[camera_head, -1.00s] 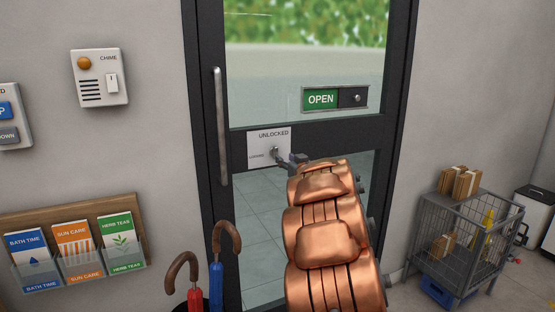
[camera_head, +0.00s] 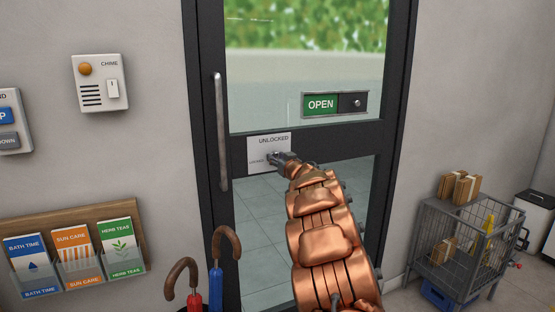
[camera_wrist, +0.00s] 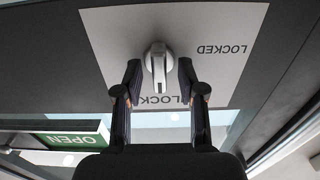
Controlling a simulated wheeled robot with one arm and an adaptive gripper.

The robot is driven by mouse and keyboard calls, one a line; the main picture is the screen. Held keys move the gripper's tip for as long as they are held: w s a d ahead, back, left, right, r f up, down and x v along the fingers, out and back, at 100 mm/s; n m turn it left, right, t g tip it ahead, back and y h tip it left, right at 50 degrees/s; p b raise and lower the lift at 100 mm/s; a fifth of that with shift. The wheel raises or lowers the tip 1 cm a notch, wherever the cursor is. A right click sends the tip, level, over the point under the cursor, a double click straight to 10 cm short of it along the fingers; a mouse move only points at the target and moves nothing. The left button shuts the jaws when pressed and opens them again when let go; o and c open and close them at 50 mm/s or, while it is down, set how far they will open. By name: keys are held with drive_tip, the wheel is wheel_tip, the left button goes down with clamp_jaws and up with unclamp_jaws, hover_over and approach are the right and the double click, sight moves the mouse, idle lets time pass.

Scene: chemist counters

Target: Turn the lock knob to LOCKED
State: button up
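The white lock plate (camera_head: 283,140) is on the door's dark crossbar, with UNLOCKED along its top and a small LOCKED at its left. In the wrist view, which is upside down, the plate (camera_wrist: 105,40) fills the top. The grey lock knob (camera_wrist: 158,62) points along the UNLOCKED side of the plate. My gripper (camera_wrist: 159,74) is open, with one finger on each side of the knob. A gap shows at the left finger; the right fingertip is very near the knob, contact unclear. In the head view my gripper (camera_head: 278,158) hides the knob.
The door has a vertical handle (camera_head: 221,130) at left and an OPEN sign (camera_head: 321,104) above the plate. Umbrellas (camera_head: 216,275) and a leaflet rack (camera_head: 75,285) stand left. A wire cage cart (camera_head: 465,250) with boxes is at right.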

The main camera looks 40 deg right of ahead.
idle(0.3)
clamp_jaws()
drive_tip(key=shift+n, duration=0.3)
drive_tip(key=shift+w+a+f+n+b, duration=0.1)
drive_tip(key=shift+n+b, duration=1)
drive_tip(key=shift+n, duration=1.75)
drive_tip(key=shift+s+a+f+n+b, duration=0.15)
drive_tip(key=shift+n+b, duration=0.95)
drive_tip(key=shift+n, duration=1.8)
drive_tip(key=shift+w+d+f+n+b, duration=0.15)
drive_tip(key=shift+n+b, duration=0.95)
drive_tip(key=shift+n, duration=1.75)
drive_tip(key=shift+a+r, duration=0.1)
